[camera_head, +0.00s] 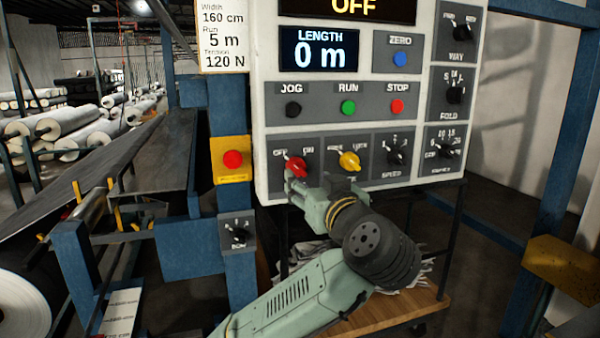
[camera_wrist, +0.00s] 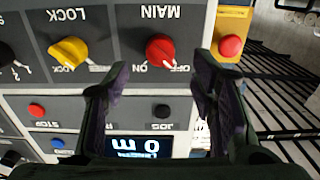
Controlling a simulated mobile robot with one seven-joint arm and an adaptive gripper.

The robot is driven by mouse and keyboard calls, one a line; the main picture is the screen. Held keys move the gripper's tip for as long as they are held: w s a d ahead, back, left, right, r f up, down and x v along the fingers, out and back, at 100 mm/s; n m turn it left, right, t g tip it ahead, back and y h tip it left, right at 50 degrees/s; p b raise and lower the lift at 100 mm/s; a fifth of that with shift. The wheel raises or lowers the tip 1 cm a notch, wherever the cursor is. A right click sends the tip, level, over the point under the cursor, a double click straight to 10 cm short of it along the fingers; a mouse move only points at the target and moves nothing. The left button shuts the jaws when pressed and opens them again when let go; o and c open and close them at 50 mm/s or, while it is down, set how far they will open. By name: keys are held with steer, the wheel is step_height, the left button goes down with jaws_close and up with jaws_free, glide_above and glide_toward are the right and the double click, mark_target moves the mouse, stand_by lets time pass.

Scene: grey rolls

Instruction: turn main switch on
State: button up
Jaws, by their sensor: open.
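The main switch is a red knob (camera_head: 296,165) at the lower left of the white control panel (camera_head: 262,100). Its pointer seems turned toward the OFF label, and the display at the top reads OFF. In the wrist view, which is upside down, the red knob (camera_wrist: 160,49) sits under the word MAIN. My gripper (camera_head: 303,183) is open just below and in front of the knob. In the wrist view my gripper (camera_wrist: 160,66) has one finger on each side of the knob, with nothing held. Whether the fingers touch it cannot be told.
A yellow lock knob (camera_head: 349,161) is close to the right of the main switch. Jog, green run (camera_head: 348,107) and red stop (camera_head: 397,106) buttons sit above. A red emergency button (camera_head: 233,159) on a yellow box is to the left. A blue post stands beside the panel.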

mark_target(300, 171)
steer(key=p+x, duration=0.2)
steer(key=x, duration=0.4)
steer(key=shift+w+r, duration=0.15)
steer(key=shift+w, duration=0.05)
steer(key=c, duration=1.2)
steer(key=shift+o, duration=0.2)
